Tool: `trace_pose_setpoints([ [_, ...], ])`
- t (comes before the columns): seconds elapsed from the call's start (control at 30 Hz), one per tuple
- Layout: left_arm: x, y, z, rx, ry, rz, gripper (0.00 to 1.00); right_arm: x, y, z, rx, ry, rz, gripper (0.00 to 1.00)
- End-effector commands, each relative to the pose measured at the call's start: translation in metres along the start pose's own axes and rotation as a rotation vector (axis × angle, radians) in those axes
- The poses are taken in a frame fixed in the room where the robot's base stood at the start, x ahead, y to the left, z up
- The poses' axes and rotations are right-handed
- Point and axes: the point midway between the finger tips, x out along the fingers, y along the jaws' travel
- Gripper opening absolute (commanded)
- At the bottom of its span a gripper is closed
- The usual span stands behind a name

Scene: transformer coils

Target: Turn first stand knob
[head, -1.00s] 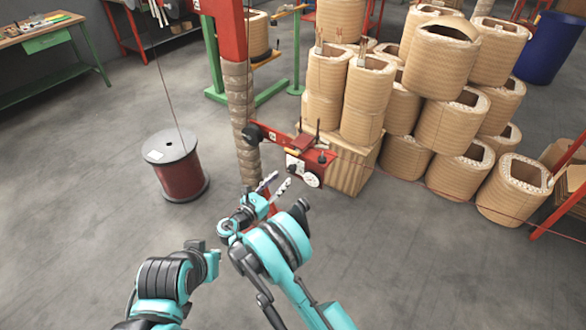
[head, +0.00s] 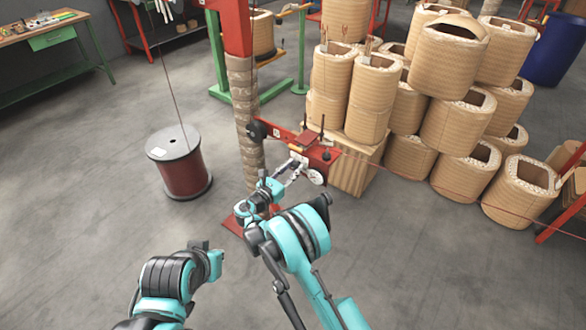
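The stand is a post wrapped in brown material (head: 246,120) with a red arm and a red tensioner head (head: 318,158) near mid-picture. The head carries a white disc (head: 315,177), a dark round knob (head: 326,155) and upright dark pins. My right gripper (head: 296,167) is at the left side of the red head. Its pale fingers look apart, one above the other, and partly cover that side. I cannot tell whether they touch a knob. My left arm is low in the picture left of centre; its fingers cannot be made out.
A dark red wire spool (head: 183,170) stands on the floor at left. Stacked tan coils (head: 462,122) and a wooden crate (head: 352,172) are close behind and right of the head. A thin red wire runs right from it.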

Motion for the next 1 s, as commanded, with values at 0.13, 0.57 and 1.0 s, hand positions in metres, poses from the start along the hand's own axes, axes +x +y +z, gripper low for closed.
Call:
trace_pose_setpoints([
  [0.13,0.0000,0.0000,0.0000,0.000,0.000,0.000,0.00,0.0000,-0.0002,-0.0001,0.011,0.000,0.000,0.00],
  [0.57,0.0001,0.0000,0.0001,0.000,0.000,0.000,0.00,-0.0001,-0.0008,-0.0004,0.243,0.000,0.000,0.00],
  [1.0,0.0001,0.0000,0.0001,0.000,0.000,0.000,0.00,-0.0002,-0.0021,-0.0011,0.659,0.001,0.000,0.00],
])
